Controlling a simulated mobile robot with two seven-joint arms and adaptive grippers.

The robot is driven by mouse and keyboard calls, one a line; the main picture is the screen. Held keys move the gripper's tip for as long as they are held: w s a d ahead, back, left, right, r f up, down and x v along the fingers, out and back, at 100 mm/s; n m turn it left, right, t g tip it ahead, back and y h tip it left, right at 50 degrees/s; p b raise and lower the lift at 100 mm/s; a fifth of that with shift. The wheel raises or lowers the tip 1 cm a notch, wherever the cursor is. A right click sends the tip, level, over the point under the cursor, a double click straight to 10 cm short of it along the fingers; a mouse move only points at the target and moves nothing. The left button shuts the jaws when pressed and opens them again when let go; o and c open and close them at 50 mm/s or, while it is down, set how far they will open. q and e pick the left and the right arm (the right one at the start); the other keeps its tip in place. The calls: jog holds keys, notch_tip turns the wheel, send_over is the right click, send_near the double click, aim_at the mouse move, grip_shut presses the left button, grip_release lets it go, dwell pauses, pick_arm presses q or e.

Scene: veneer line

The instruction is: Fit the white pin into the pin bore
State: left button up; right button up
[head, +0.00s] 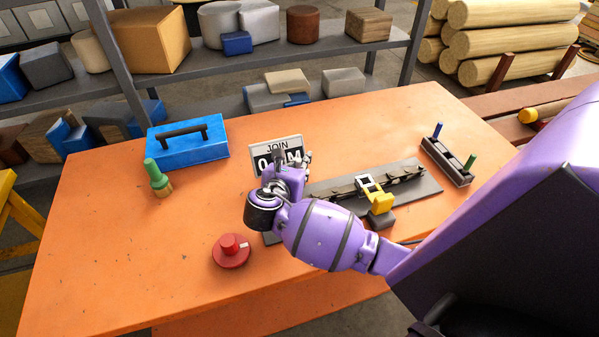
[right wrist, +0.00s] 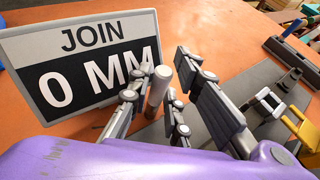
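The white pin (right wrist: 158,90) is a short pale cylinder in the right wrist view, slightly tilted. It sits between the fingertips of my right gripper (right wrist: 162,84), which appear closed around it, in front of the JOIN sign. In the head view my right gripper (head: 297,165) is over the near edge of the sign, and the pin cannot be made out clearly. A grey plate (head: 424,190) with a dark jointed strip (head: 345,190) lies right of the gripper. I cannot make out the pin bore. My left gripper is not in view.
The sign (head: 276,147) reads JOIN 0 MM. A yellow clamp (head: 378,200) stands at the strip. A red button (head: 231,250), blue toolbox (head: 188,140), green-topped peg (head: 157,178) and dark rack (head: 445,162) with blue and green pegs share the orange table (head: 110,240). Its left front is clear.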

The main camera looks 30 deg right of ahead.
grip_shut()
jog(key=shift+r, duration=0.15)
